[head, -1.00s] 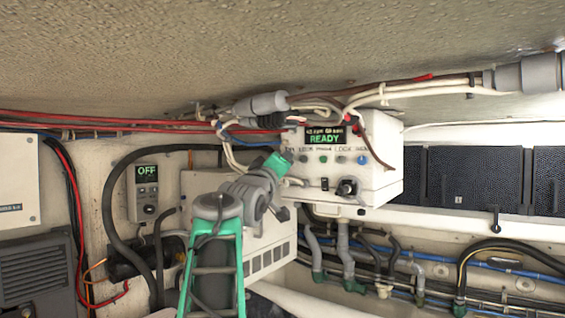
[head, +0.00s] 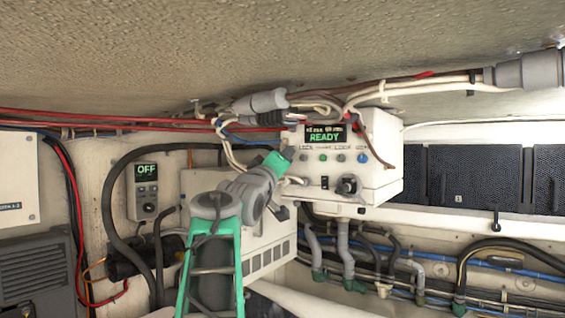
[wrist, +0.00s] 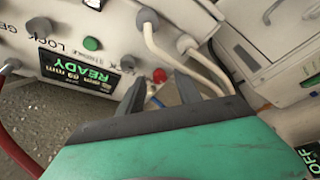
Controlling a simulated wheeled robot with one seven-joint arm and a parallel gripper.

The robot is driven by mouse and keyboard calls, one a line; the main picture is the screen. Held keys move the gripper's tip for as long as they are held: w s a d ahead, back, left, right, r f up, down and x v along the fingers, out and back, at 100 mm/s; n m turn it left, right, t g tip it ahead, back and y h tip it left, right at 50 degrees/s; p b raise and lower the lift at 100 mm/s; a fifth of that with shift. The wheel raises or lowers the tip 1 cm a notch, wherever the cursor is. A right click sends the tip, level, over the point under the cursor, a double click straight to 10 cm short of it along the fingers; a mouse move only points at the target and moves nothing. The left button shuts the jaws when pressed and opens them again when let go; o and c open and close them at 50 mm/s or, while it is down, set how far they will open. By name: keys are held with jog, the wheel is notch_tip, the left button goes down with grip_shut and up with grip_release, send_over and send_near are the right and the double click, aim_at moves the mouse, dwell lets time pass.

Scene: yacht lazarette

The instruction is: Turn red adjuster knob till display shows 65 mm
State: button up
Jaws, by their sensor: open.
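The red adjuster knob (wrist: 159,75) shows in the wrist view just beyond and between my fingertips; I cannot tell whether they touch it. In the head view it is hidden behind my gripper. The white control box (head: 378,185) carries a display (head: 324,134), which also shows rotated in the wrist view (wrist: 80,73). It reads READY in green, and the smaller line appears to show 69 mm. My gripper (wrist: 160,82) is open, its dark fingers either side of the knob. In the head view its green body (head: 277,162) is at the box's left side.
White cables (wrist: 187,55) run close past my fingers. A green button (wrist: 92,43) and grey knobs are on the panel. A separate unit (head: 147,187) at left reads OFF. Red and white cables and pipes run above the box, with hoses below.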

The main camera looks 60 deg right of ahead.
jog(key=w+b+v, duration=0.1)
jog(key=b+v, duration=0.2)
jog(key=v, duration=0.4)
jog(key=shift+s+a, duration=0.2)
jog(key=shift+s, duration=0.35)
